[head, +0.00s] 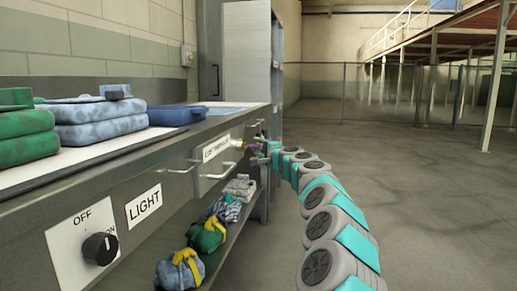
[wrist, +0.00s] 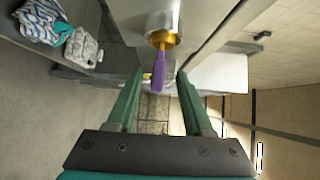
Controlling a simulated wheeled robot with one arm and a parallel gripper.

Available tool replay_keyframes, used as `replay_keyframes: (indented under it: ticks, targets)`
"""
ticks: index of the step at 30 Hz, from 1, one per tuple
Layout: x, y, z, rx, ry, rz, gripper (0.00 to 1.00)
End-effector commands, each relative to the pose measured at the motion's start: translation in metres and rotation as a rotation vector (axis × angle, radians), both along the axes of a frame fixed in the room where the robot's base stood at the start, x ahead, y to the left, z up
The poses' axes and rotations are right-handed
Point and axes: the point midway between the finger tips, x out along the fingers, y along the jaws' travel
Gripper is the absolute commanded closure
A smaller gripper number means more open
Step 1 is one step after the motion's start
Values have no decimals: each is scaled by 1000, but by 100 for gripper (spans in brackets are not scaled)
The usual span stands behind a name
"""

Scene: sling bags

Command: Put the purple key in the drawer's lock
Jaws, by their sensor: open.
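The purple key (wrist: 158,72) points into the gold face of the drawer's lock (wrist: 162,38) in the wrist view. Its tip is out of sight there, and how deep it sits I cannot tell. The lock has a silver collar and sticks out from the drawer front. My gripper (wrist: 158,78) is open, one green finger on each side of the key, with a visible gap to both. In the head view my gripper (head: 263,152) is at the labelled drawer (head: 213,168), and the key shows small and partly hidden.
The drawer has a metal handle (head: 180,169). A shelf below holds several folded bags (head: 207,235). A light switch knob (head: 100,248) is at the near left. The floor to the right is clear.

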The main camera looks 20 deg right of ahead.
Motion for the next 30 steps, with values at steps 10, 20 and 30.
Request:
replay_keyframes:
  ticks: [10,20,30]
  targets:
    - [-29,-3,2,3,-4,0,49]
    - [-61,-6,1,3,-2,-2,49]
    - [-75,-5,1,0,-2,1,49]
